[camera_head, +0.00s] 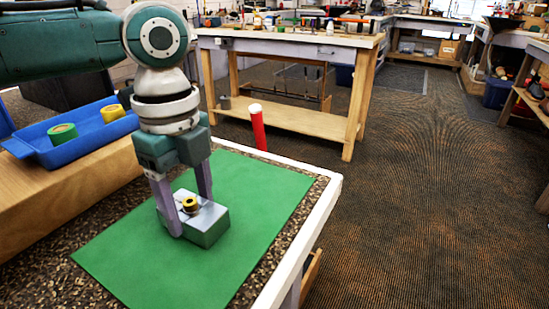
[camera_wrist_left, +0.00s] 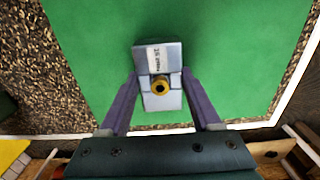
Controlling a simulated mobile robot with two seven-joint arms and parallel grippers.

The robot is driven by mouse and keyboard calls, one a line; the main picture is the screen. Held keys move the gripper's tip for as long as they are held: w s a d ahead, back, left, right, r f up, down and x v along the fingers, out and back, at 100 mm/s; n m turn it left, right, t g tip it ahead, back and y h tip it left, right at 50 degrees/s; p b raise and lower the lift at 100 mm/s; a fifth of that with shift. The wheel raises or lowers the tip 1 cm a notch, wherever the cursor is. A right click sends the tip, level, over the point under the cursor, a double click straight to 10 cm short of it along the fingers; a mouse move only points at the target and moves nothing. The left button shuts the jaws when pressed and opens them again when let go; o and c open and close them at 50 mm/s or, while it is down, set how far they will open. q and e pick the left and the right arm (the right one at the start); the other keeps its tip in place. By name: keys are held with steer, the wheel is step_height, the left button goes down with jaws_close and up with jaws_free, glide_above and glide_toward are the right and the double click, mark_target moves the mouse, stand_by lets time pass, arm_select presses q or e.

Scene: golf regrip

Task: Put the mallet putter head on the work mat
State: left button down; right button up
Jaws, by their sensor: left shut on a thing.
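The mallet putter head (camera_head: 208,228) is a grey metal block with a brass-coloured ring on top. In the head view it is at the green work mat (camera_head: 250,195), over its middle-left part; I cannot tell for sure whether it touches the mat. My left gripper (camera_head: 190,207) points down with its two purple fingers on either side of the head, shut on it. In the left wrist view the head (camera_wrist_left: 158,98) lies between the fingertips, with a white label and the brass ring visible. My right gripper is not in view.
A blue tray (camera_head: 75,155) with a green tape roll (camera_head: 62,132) and a yellow one (camera_head: 113,112) stands at the left on a wooden ledge. A red upright cylinder (camera_head: 257,130) stands behind the mat. The mat's right side is clear, up to the bench's white edge (camera_head: 300,240).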

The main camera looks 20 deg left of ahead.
arm_select(q)
steer(key=shift+c, duration=0.5)
jaws_free()
steer(key=shift+f, duration=0.1)
